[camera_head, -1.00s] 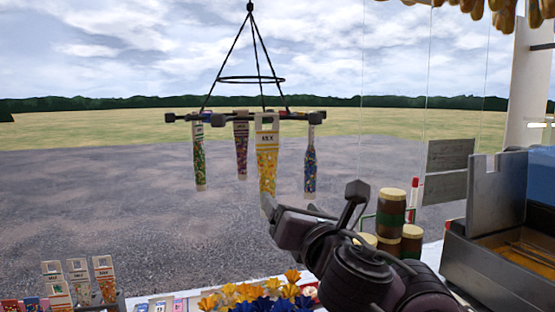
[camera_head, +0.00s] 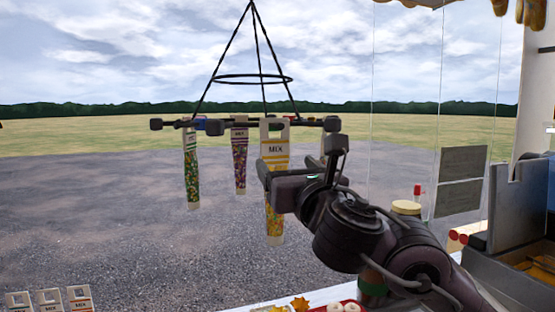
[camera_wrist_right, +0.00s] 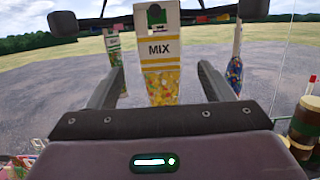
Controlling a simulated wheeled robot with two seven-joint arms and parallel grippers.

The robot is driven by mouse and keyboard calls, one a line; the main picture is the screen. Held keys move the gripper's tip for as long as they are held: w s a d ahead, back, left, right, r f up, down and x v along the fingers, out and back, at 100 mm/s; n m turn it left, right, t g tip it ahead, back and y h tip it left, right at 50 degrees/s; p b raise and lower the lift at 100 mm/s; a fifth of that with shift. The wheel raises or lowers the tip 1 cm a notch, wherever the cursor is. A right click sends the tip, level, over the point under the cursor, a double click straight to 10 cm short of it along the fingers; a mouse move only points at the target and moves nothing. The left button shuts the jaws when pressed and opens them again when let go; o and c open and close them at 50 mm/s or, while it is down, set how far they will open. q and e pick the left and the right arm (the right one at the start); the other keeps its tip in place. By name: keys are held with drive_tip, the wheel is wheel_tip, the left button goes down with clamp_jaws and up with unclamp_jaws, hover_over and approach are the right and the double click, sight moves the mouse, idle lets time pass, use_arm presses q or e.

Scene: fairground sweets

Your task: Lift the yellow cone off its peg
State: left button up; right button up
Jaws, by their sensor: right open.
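The yellow cone (camera_head: 275,224), a clear bag of yellow sweets with a white "MIX" header, hangs upright from the round black rack (camera_head: 245,79). In the right wrist view the yellow cone (camera_wrist_right: 162,84) stands between the two fingers, with a slot in its header. My right gripper (camera_head: 268,170) is open and covers the cone's middle in the head view. In the wrist view its fingers (camera_wrist_right: 158,88) are apart, one on each side of the cone, with gaps visible. The cone's peg is mostly hidden. My left gripper is not in view.
A green cone (camera_head: 192,178) and a purple cone (camera_head: 240,170) hang to the left on the rack. A blue cone (camera_wrist_right: 235,76) hangs close to the right finger. Brown jars (camera_wrist_right: 305,120) and a grey metal box (camera_head: 520,210) stand at right.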

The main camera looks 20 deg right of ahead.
sight(276, 155)
drive_tip(key=x, duration=0.3)
drive_tip(key=shift+f, duration=0.2)
drive_tip(key=b+x, duration=0.1)
drive_tip(key=x, duration=0.2)
drive_tip(key=shift+w+f+b, duration=0.1)
drive_tip(key=shift+w+b, duration=0.15)
drive_tip(key=shift+b, duration=0.05)
drive_tip(key=shift+w, duration=0.3)
drive_tip(key=shift+w+r, duration=0.25)
drive_tip(key=shift+w, duration=0.3)
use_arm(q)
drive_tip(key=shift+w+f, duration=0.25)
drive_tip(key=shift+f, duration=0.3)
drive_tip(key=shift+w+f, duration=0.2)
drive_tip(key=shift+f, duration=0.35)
use_arm(e)
drive_tip(key=shift+c, duration=0.2)
